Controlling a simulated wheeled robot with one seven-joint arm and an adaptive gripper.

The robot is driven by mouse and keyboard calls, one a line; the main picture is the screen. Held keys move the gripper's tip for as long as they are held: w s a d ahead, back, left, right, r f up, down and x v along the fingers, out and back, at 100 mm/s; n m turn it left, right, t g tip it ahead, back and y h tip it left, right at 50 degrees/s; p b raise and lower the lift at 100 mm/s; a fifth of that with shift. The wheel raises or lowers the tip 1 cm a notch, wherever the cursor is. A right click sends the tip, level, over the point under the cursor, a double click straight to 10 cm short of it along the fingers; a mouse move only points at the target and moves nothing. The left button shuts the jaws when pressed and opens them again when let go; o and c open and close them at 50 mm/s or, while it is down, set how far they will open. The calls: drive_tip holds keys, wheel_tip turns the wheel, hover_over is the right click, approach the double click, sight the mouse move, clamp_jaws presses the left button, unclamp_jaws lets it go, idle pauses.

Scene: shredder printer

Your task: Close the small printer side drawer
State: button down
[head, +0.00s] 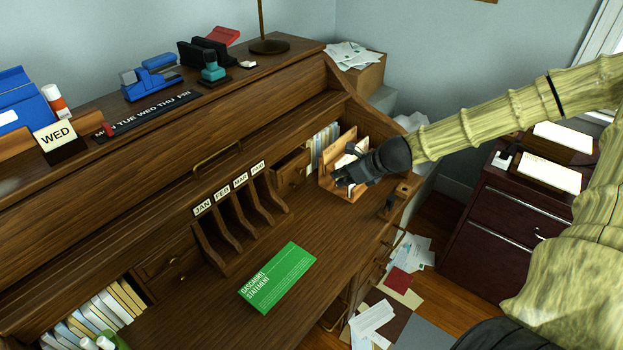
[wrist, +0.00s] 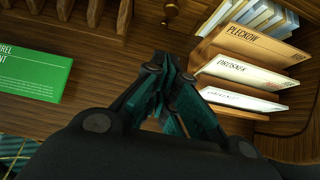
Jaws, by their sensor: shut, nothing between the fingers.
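A small wooden desk drawer (head: 291,172) with a round knob sits between the month slots and the letter holder. Its front stands out a little from the desk, so it looks partly open. In the wrist view its knob (wrist: 169,12) shows at the top edge, beyond my fingertips. My gripper (head: 342,178) is shut and empty, in front of the letter holder and to the right of the drawer. In the wrist view the fingertips of my gripper (wrist: 170,66) meet over the desktop, apart from the knob. I see nothing I can clearly identify as a printer.
The wooden letter holder (head: 330,185) with labelled folders (wrist: 250,45) stands close to my gripper's right in the wrist view. Month slots (head: 240,212) stand left of the drawer. A green statement (head: 278,277) lies on the desktop (head: 215,315). Papers (head: 375,322) litter the floor.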

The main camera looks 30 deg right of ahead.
drive_tip(key=shift+s+a+r+t, duration=0.1)
drive_tip(key=shift+s+a+t, duration=0.1)
drive_tip(key=shift+t, duration=0.1)
drive_tip(key=w+r+b+x, duration=0.1)
drive_tip(key=w+r+x, duration=0.1)
drive_tip(key=x, duration=1.1)
drive_tip(key=shift+a, duration=0.35)
idle(1.0)
drive_tip(key=shift+s+r, duration=0.1)
drive_tip(key=shift+r, duration=0.05)
